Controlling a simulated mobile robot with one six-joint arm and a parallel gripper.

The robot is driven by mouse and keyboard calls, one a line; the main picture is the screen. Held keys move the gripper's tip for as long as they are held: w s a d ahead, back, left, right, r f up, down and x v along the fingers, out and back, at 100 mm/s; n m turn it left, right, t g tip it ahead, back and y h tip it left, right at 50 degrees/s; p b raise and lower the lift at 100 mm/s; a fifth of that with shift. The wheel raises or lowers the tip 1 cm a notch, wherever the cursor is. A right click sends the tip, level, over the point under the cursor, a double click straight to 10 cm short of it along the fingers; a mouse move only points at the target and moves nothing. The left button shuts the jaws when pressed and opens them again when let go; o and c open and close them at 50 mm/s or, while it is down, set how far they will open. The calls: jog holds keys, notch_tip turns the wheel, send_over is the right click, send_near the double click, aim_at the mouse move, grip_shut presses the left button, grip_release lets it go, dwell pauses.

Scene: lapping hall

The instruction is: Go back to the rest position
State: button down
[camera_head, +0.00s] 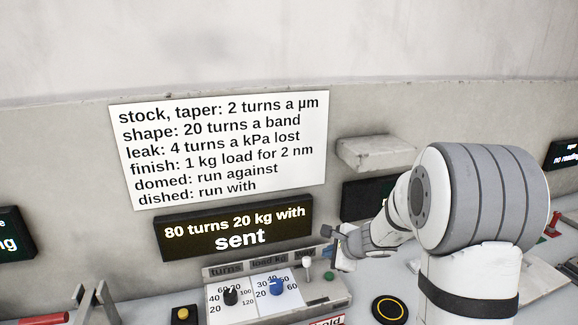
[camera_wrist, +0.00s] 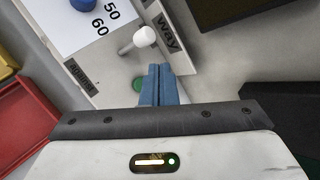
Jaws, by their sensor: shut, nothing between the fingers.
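My gripper (camera_head: 335,232) is at the right end of the control box (camera_head: 341,294) in the head view, close to a white-knobbed lever (camera_head: 307,263). In the wrist view its blue-grey fingers (camera_wrist: 159,84) are shut together with nothing between them. The white lever knob (camera_wrist: 144,37) stands just beyond the fingertips, apart from them as far as I can tell. A green button (camera_wrist: 138,85) is partly hidden beside the fingers. A "way" label (camera_wrist: 167,33) lies near the lever. The display (camera_head: 236,228) reads "80 turns 20 kg with sent".
The box carries a black dial (camera_head: 231,297) and a blue dial (camera_head: 277,286). A wall sign (camera_head: 219,150) hangs above the display. A grey block (camera_head: 376,152) juts from the wall near my arm. A yellow-ringed black button (camera_head: 390,309) and a yellow button (camera_head: 183,314) flank the box.

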jog(key=s+a+r+n+g+h, duration=0.15)
jog(key=s+r+n, duration=0.25)
jog(key=s+n, duration=0.5)
jog(key=s+a+r+n+g+y, duration=0.1)
jog(key=s+a+r+n+g, duration=0.25)
jog(key=s, duration=0.95)
jog(key=s+d+r+n+h, duration=0.1)
jog(key=s+d+n+h, duration=0.3)
jog(key=s, duration=0.5)
jog(key=d+n, duration=0.2)
jog(key=shift+d+n, duration=0.35)
jog(key=shift+d, duration=0.05)
